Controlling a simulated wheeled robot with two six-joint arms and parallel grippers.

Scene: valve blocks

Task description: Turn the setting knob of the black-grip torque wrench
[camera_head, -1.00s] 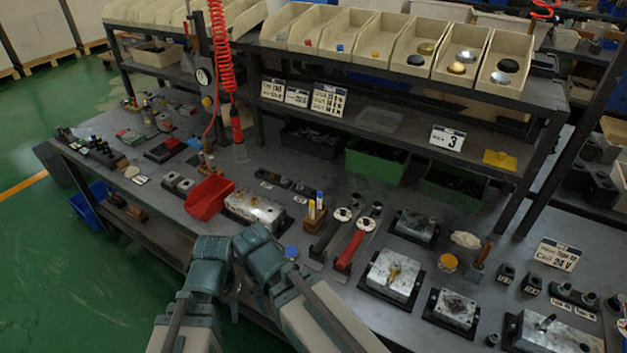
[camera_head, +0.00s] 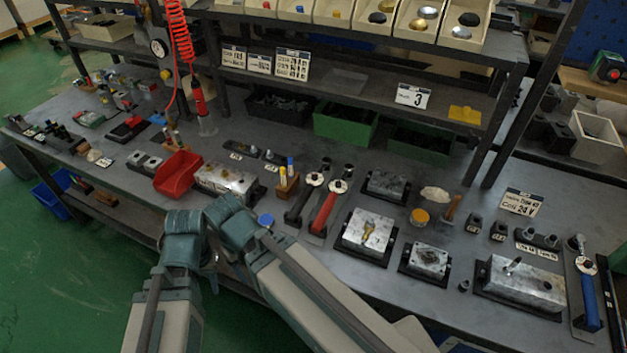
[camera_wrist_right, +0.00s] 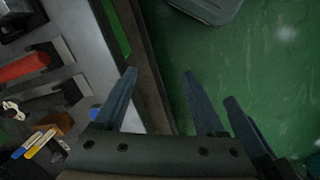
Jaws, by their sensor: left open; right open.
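The black-grip torque wrench (camera_head: 296,211) lies on the bench beside the red-grip wrench (camera_head: 324,212), its grip end toward the front edge. In the right wrist view its dark grip (camera_wrist_right: 70,92) shows at left, below the red grip (camera_wrist_right: 22,68). I cannot make out its setting knob. My left gripper (camera_head: 210,262) is low in front of the bench, small and partly covered by my arms; it is open and apart from the wrench. My right gripper (camera_wrist_right: 172,84) is open and empty beside the bench's front edge, off the wrench; in the head view my arm hides it.
A pen block (camera_head: 287,183) and a blue cap (camera_head: 265,219) are left of the wrenches. A valve block (camera_head: 366,232) stands to their right. A blue-grip wrench (camera_head: 588,308) lies at far right. The red bin (camera_head: 178,172) is left. Green floor is clear in front.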

